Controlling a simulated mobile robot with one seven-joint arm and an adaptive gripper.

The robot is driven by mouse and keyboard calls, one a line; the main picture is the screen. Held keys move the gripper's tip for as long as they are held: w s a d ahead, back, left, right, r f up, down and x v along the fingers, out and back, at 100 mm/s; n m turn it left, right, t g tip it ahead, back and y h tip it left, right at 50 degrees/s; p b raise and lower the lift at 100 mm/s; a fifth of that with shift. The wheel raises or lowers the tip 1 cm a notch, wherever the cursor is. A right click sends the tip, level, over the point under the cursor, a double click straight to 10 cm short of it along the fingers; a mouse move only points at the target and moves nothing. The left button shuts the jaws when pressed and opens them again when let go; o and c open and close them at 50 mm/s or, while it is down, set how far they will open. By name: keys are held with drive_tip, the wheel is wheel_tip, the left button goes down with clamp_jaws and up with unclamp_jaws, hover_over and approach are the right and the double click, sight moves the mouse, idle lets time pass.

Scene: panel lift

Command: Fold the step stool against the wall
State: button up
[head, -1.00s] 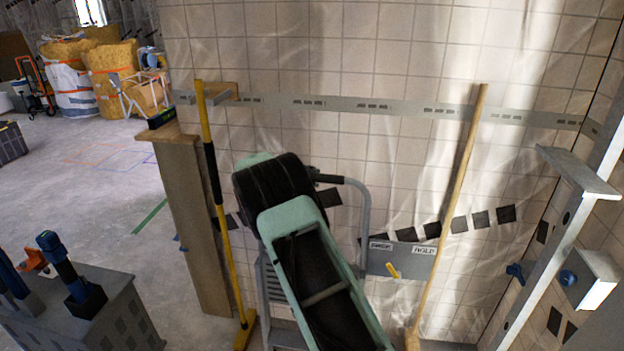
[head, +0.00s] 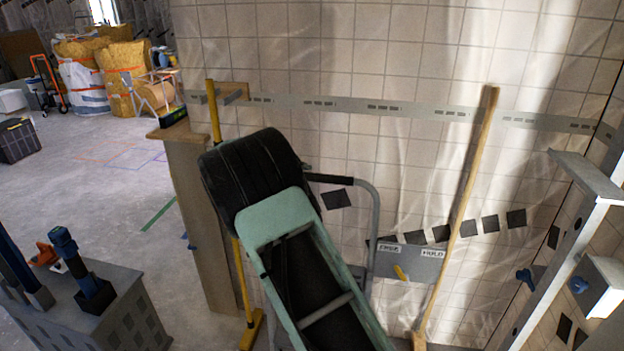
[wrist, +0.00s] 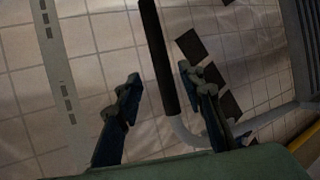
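The step stool shows as a curved grey tube (head: 374,222) with a black grip (head: 331,179) in front of the tiled wall. My arm hides most of its lower frame in the head view. In the wrist view, the black grip (wrist: 158,55) runs down between my two fingertips in the picture, and the grey tube (wrist: 184,136) bends right below it. My gripper (wrist: 160,92) is open, with a gap on both sides of the grip; I see no contact. I cannot tell how deep the grip sits between the fingers. In the head view the gripper is hidden behind my arm.
A grey plate (head: 412,262) with two labels and a yellow lever (head: 401,272) is on the wall behind the stool. A wooden pole (head: 462,205) leans to the right, a yellow-handled tool (head: 214,112) to the left. A grey box (head: 112,310) stands front left. Open floor lies left.

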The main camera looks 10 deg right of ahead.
drive_tip(key=shift+v, duration=0.8)
